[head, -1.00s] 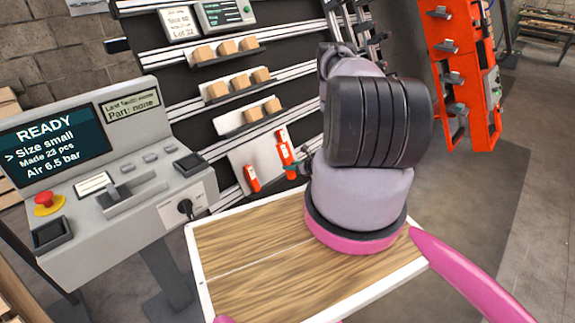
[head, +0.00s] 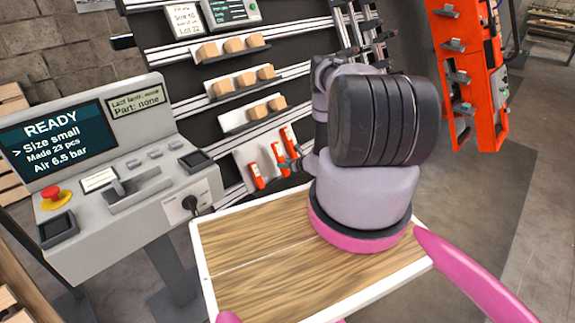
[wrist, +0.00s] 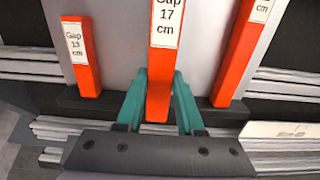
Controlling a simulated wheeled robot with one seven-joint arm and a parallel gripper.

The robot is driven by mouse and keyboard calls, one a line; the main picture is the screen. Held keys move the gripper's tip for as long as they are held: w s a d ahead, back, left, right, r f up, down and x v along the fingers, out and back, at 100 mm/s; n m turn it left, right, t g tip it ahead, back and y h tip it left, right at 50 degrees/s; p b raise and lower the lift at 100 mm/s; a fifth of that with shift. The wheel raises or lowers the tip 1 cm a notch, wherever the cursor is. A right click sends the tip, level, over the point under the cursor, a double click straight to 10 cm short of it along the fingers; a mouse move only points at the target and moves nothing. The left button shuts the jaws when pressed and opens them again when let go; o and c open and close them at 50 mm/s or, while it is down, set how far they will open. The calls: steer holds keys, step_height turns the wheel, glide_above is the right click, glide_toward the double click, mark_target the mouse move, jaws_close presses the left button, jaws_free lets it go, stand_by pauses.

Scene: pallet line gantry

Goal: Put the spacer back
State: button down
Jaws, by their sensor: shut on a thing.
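The orange-red spacer labelled "Gap 17 cm" (wrist: 160,85) is between the two teal fingers of my gripper (wrist: 159,112), which is shut on it. It is upright in the wrist view, its lower end in front of the dark ledge (wrist: 120,103); I cannot tell whether it touches the ledge. In the head view the held spacer (head: 279,153) is between two other spacers, with my gripper (head: 288,164) at it. The shorter "Gap 13 cm" spacer (wrist: 83,55) stands to the left. Another spacer (wrist: 238,55) stands to the right, its label partly cut off.
The spacers are at a pale back panel (head: 244,157) low on the black rack. Shelves with wooden blocks (head: 265,107) are above. A grey control console (head: 130,190) stands at left. A wood-topped board (head: 255,255) lies below my arm. An orange frame (head: 462,75) stands at right.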

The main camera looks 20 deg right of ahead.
steer(key=shift+x, duration=2.2)
steer(key=shift+w+a+f, duration=0.1)
steer(key=shift+w+a, duration=0.05)
steer(key=shift+w, duration=0.2)
steer(key=shift+s+f, duration=0.15)
steer(key=shift+f, duration=0.15)
steer(key=shift+c, duration=2.2)
jaws_free()
steer(key=v, duration=1)
steer(key=shift+s+r, duration=0.15)
steer(key=shift+s, duration=0.2)
steer(key=shift+d, duration=0.2)
